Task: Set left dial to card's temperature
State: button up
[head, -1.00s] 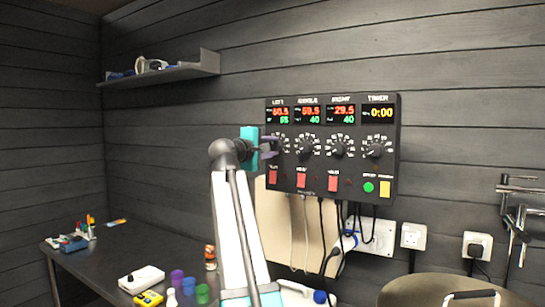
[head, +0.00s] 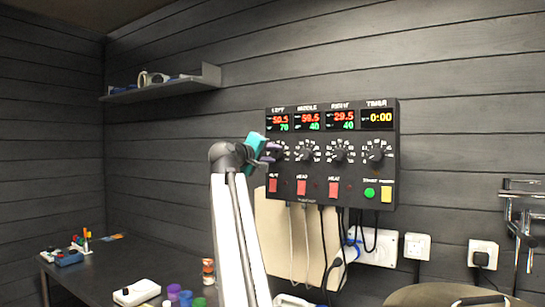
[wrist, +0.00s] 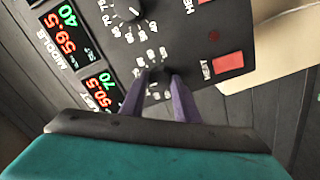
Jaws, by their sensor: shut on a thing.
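The black control panel (head: 333,187) hangs on the wall with LEFT, MIDDLE, RIGHT and TIMER columns. My gripper (head: 274,152) is at the left dial, which it mostly hides in the head view. In the wrist view its two purple fingers are shut on the left dial (wrist: 157,74), and the teal gripper body is tilted. The left display (head: 279,121) reads about 50.5 in red and 70 in green; it also shows in the wrist view (wrist: 104,92). No card with a readable temperature is in view.
The middle dial (head: 307,151) is close to the right of my gripper, with the right dial (head: 338,151) and timer dial beyond. Red switches (head: 301,187) sit below. Cables hang in front of a beige board (head: 272,235). A dark table (head: 88,279) holds small items.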

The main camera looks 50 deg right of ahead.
jog(key=o, duration=1)
jog(key=shift+o, duration=0.2)
jog(key=shift+a, duration=0.1)
jog(key=b+v, duration=0.1)
jog(key=v, duration=1.2)
jog(key=shift+a+b, duration=0.35)
jog(key=shift+b, duration=0.05)
jog(key=shift+f, duration=0.1)
